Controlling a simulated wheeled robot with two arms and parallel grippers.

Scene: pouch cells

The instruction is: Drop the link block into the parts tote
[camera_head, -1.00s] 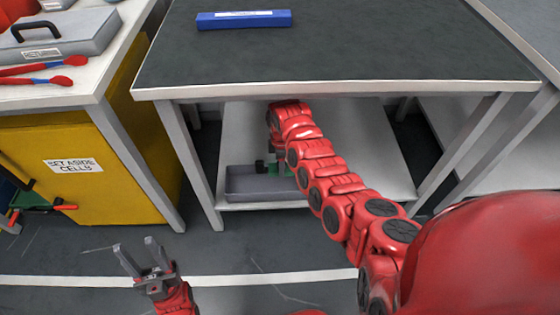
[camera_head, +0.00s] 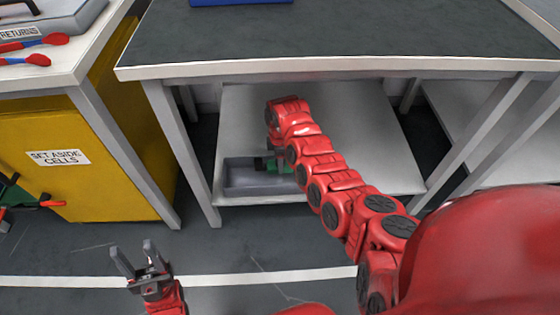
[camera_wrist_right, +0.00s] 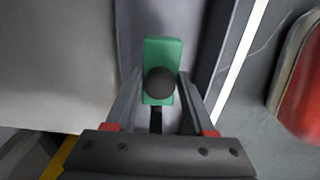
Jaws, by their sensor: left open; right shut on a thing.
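The link block (camera_wrist_right: 162,60) is green with a black round knob in the right wrist view. My right gripper (camera_wrist_right: 160,78) is shut on it, one finger on each side. In the head view the block (camera_head: 283,167) shows partly behind my right arm, which reaches under the table. The grey parts tote (camera_head: 236,190) sits on the lower shelf. The block is over the tote's right part; whether it touches the tote floor I cannot tell. The tote's wall (camera_wrist_right: 211,65) also shows in the wrist view. My left gripper (camera_head: 135,258) is open and empty above the floor.
The dark table top (camera_head: 330,38) and its front edge lie above my right arm. Table legs (camera_head: 182,155) stand beside the shelf (camera_head: 350,130). A yellow cabinet (camera_head: 95,185) labelled "SET ASIDE CELLS" is at left. The shelf right of the tote is clear.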

